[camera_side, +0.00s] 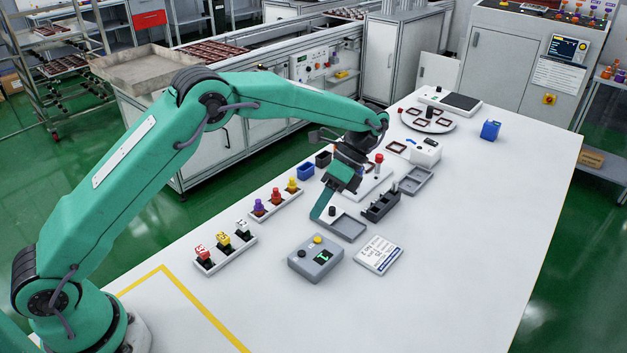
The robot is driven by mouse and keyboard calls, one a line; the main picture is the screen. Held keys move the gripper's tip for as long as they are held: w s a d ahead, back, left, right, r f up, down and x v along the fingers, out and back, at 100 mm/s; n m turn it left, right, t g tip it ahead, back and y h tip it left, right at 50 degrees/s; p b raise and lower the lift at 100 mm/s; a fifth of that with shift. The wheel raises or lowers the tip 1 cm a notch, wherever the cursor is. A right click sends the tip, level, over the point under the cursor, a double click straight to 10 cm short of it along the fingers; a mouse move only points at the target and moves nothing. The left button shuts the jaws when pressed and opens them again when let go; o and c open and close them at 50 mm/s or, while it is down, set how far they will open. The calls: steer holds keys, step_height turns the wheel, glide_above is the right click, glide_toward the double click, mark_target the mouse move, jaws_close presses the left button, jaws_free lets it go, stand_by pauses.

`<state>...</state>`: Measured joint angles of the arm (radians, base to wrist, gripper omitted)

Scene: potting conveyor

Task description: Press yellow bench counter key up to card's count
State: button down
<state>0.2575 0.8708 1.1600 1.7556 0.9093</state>
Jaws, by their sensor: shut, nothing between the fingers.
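The bench counter (306,263) is a grey box at the front middle of the white table. Its round yellow key (318,239) is on the top face at the back. A small dark display (322,258) with a lit green figure is on the same face; the figure is too small to read surely. The white card (379,254) lies to the right of the counter, with print too small to read. My gripper (317,217) is shut and empty, pointing down behind the yellow key in the picture and apart from it.
A grey tray (351,232) and a dark divided holder (381,207) stand behind the counter. Racks with numbered blocks (224,253) and coloured knobs (276,204) are to the left. The table's right side is mostly clear.

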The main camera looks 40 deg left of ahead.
mark_target(320, 237)
stand_by(0.8)
step_height(320, 237, up, 4)
steer(key=shift+d+f, duration=0.1)
steer(key=shift+d, duration=0.05)
steer(key=shift+f, duration=0.1)
stand_by(0.3)
steer(key=shift+f, duration=4.3)
steer(key=shift+f, duration=0.8)
steer(key=shift+r, duration=0.8)
steer(key=shift+r, duration=0.1)
